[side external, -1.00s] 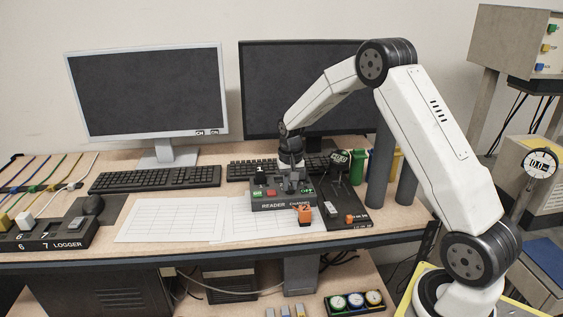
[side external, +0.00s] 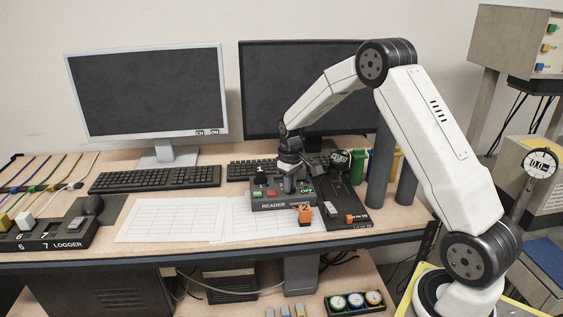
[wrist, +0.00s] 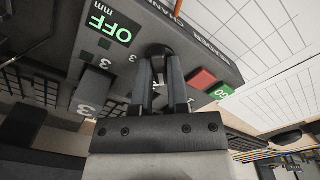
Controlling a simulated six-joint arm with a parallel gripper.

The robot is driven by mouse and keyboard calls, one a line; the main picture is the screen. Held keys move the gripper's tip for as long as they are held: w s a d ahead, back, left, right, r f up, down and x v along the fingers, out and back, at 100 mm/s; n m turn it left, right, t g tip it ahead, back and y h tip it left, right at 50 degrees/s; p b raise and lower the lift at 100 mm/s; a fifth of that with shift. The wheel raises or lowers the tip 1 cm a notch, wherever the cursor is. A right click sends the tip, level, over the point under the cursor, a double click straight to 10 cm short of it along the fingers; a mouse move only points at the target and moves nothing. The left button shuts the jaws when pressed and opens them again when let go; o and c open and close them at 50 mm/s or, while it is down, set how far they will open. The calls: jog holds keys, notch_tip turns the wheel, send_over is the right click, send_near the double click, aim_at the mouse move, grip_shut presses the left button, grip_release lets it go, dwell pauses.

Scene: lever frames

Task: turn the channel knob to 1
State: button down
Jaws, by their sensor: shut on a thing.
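The reader box (side external: 262,207), dark grey and lettered READER CHANNEL, sits on the desk. The wrist view shows its top face (wrist: 205,58) close up. The dark channel knob (wrist: 157,52) stands between my gripper's fingertips (wrist: 160,62), and the fingers are shut on it. Small white numbers are printed around the knob; a 3 shows beside it, others are partly covered. I cannot tell which number the knob points to. In the side view my gripper (side external: 291,184) reaches down onto the box and hides the knob.
The box carries a lit green OFF display (wrist: 110,28), a red button (wrist: 202,79) and a green GO button (wrist: 220,92). An orange tag marked 2 (side external: 303,213) is at its front edge. A black stand (side external: 345,217) is close on the right. Paper sheets (side external: 170,222) lie left.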

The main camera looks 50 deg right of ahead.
jog(key=shift+n, duration=0.3)
jog(key=c, duration=0.6)
grip_release()
jog(key=shift+r, duration=0.15)
jog(key=shift+r, duration=3.85)
jog(key=s+a+f+t, duration=0.1)
jog(key=s+a, duration=0.5)
jog(key=s+a+f, duration=0.1)
jog(key=s+a, duration=0.4)
jog(key=s, duration=0.1)
jog(key=s+a+f+t, duration=0.1)
jog(key=s+a, duration=0.5)
jog(key=s, duration=0.1)
jog(key=shift+a+f+t, duration=0.3)
jog(key=shift+a+f, duration=0.05)
jog(key=shift+f, duration=0.05)
